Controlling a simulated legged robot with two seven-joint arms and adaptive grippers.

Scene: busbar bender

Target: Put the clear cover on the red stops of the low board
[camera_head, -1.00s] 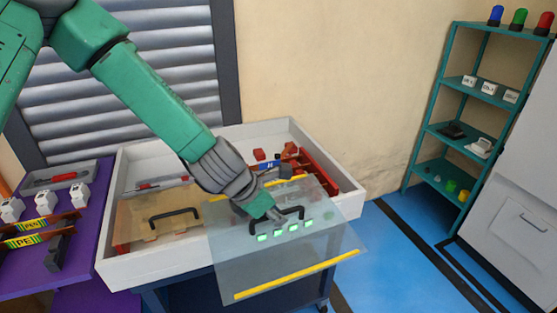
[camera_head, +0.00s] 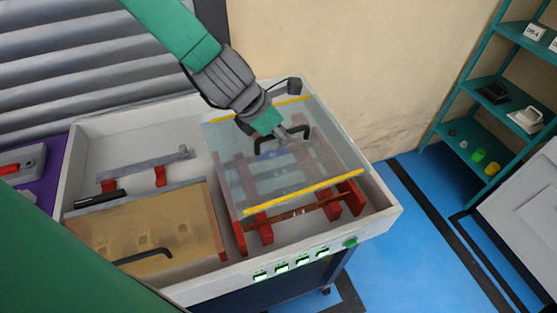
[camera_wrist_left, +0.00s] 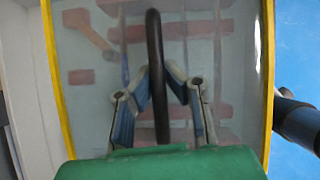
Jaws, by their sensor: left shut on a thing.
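The clear cover (camera_head: 225,155) is a see-through sheet with yellow strips along two opposite edges and a black handle. My left gripper (camera_head: 300,137) is shut on the black handle (camera_wrist_left: 154,75), which stands between the two fingers in the left wrist view. The cover is over the right part of the white tray, above the low board with its red stops (camera_head: 357,196). The red parts show through the sheet and past its front edge. I cannot tell whether the cover touches the stops. My right gripper is not in view.
The white-walled tray (camera_head: 388,222) has green-lit buttons (camera_head: 281,266) on its front. A tan panel (camera_head: 190,215) with a black handle lies in its left part. A grey bar (camera_head: 145,168) on red supports is behind it. A teal shelf (camera_head: 465,125) stands at the right.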

